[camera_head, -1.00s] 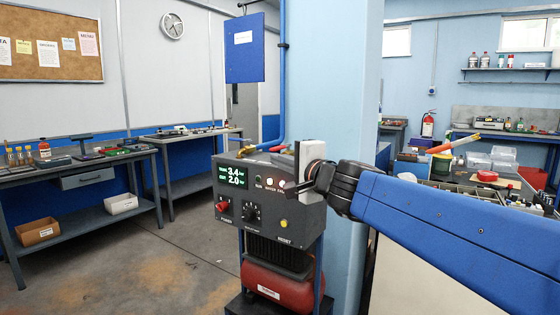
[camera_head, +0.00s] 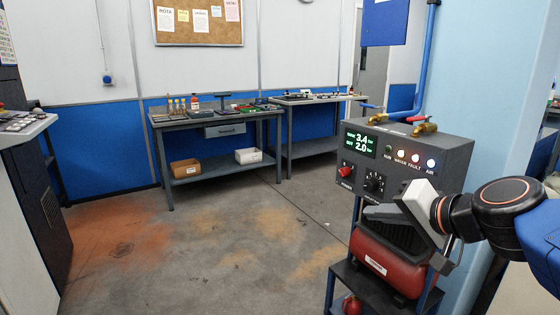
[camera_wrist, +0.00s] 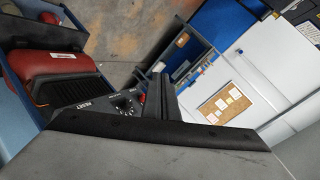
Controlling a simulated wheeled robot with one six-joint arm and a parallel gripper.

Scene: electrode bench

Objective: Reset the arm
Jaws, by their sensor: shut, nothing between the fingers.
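My gripper (camera_head: 388,213) is shut and empty, tilted in front of the lower right part of the dark control box (camera_head: 458,150) in the head view. Its pale body covers part of the box front, including the reset button area. In the wrist view the closed fingers (camera_wrist: 163,92) point away over the room. The box shows a lit green display (camera_head: 360,145), a red knob (camera_head: 346,171), a black dial (camera_head: 375,183) and a row of lamps, several of them lit. The wrist view shows the word RESET on the box panel (camera_wrist: 88,103). I cannot tell whether the gripper touches the box.
A red tank (camera_head: 388,260) sits below the box on a dark stand (camera_head: 345,275). A pale blue pillar (camera_head: 490,100) rises behind. A workbench (camera_head: 215,121) with small items stands at the back wall, and a grey cabinet (camera_head: 25,170) at far left. The floor (camera_head: 220,240) between is open.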

